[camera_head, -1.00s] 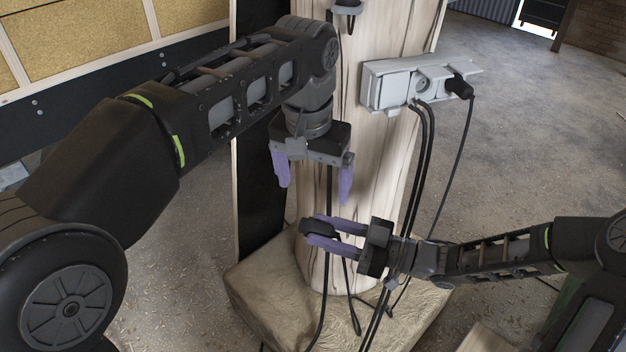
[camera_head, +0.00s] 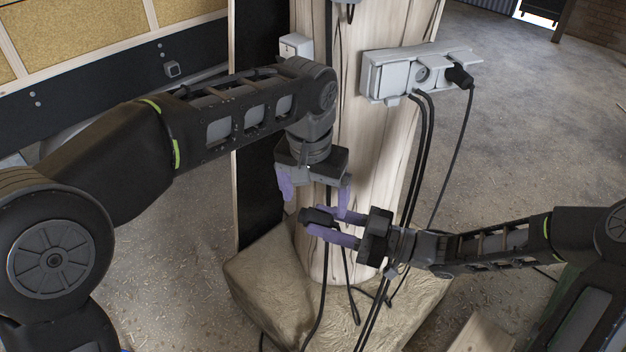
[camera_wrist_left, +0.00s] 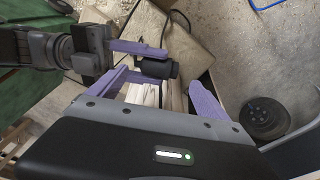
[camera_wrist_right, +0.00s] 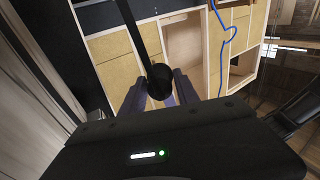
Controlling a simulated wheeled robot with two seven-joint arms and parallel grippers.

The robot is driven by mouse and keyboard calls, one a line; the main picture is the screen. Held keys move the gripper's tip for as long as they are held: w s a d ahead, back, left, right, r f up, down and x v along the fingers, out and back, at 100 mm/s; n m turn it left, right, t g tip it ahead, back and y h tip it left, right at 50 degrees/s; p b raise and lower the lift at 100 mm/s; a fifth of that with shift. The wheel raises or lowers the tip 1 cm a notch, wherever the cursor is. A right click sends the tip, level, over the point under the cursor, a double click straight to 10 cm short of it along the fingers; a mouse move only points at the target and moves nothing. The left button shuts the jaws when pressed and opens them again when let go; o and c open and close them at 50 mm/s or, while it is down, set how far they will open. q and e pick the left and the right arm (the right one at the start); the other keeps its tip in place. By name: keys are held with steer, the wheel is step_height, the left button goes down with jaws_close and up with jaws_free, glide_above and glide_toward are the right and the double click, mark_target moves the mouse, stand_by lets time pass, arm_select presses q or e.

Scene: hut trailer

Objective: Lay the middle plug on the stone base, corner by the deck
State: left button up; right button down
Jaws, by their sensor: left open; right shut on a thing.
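A black plug (camera_head: 318,216) with its cable hanging down is held between the purple fingers of my right gripper (camera_head: 337,226), in front of the wooden post. It also shows in the left wrist view (camera_wrist_left: 158,68) and the right wrist view (camera_wrist_right: 160,82). My left gripper (camera_head: 315,199) is open, pointing down just above the plug, its fingers to either side; I cannot tell whether they touch it. The stone base (camera_head: 262,285) lies under the post, below both grippers. Another black plug (camera_head: 460,76) sits in the right end of the grey socket strip (camera_head: 385,84).
The wooden post (camera_head: 362,140) rises behind the grippers. Several black cables (camera_head: 412,170) hang from the socket strip down to the base, close to my right gripper. A pale wooden piece (camera_head: 485,335) is at the bottom right. The base's left part is clear.

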mark_target(315, 213)
arm_select(q)
steer(key=f, duration=0.5)
steer(key=shift+w+d, duration=0.15)
steer(key=shift+w, duration=0.1)
steer(key=shift+w+a, duration=0.15)
steer(key=shift+a, duration=0.1)
steer(key=c, duration=1.2)
steer(key=shift+c, duration=0.3)
arm_select(e)
steer(key=c, duration=1.3)
jaws_free()
steer(key=shift+d, duration=0.1)
steer(key=shift+c, duration=0.2)
arm_select(q)
steer(key=shift+d, duration=0.2)
arm_select(e)
steer(key=o, duration=0.5)
